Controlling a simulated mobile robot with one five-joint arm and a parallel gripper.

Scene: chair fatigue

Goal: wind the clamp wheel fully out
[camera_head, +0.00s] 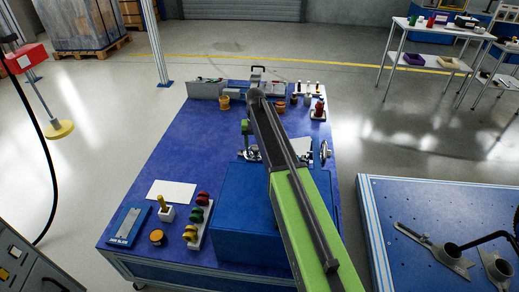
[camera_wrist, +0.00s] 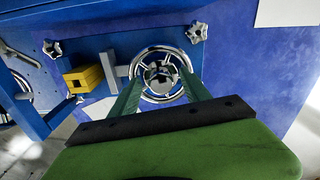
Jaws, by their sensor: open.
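The clamp wheel (camera_wrist: 165,49) is a chrome ring with spokes and a shiny hub, seen nearly face-on in the wrist view. My gripper (camera_wrist: 159,76) is open, with one green finger at the left side of the wheel and one at the right. Whether the fingers touch the rim I cannot tell. Left of the wheel, a grey clamp jaw (camera_wrist: 112,72) stands beside a yellow block (camera_wrist: 82,80); whether they touch is unclear. In the head view my arm hides most of the clamp and the wheel.
Star-shaped knobs (camera_wrist: 197,32) sit at the clamp plate's corners. A blue box (camera_head: 240,215) stands on the blue table (camera_head: 190,155) under my arm. Coloured parts and a white sheet (camera_head: 172,193) lie at the front left. Another blue bench (camera_head: 395,260) stands to the right.

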